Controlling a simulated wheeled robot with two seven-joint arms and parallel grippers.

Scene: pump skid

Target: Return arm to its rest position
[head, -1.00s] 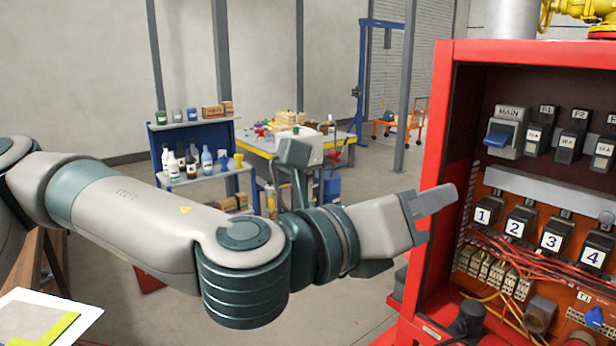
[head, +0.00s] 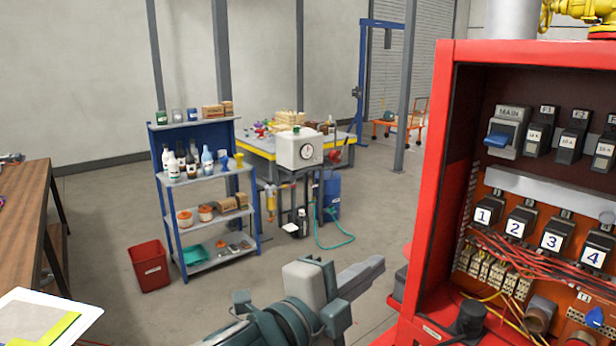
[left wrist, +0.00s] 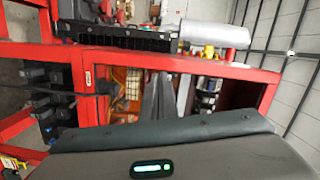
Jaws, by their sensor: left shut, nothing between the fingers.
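My left gripper (head: 362,278) shows low in the middle of the head view, left of the red cabinet, its fingers together and empty. Part of my left arm is cut off by the bottom edge. The fingers also show in the left wrist view (left wrist: 160,98), pointing toward the red cabinet frame. The open red cabinet (head: 445,150) stands on the right of the head view, apart from the gripper. It holds a MAIN switch (head: 505,130) with a blue lever and a row of numbered blocks. My right gripper is not seen.
A blue shelf (head: 205,178) with bottles and tins stands at mid left, with a red bin (head: 149,266) beside it. A wooden bench (head: 22,215) is at the left edge. Open floor lies between.

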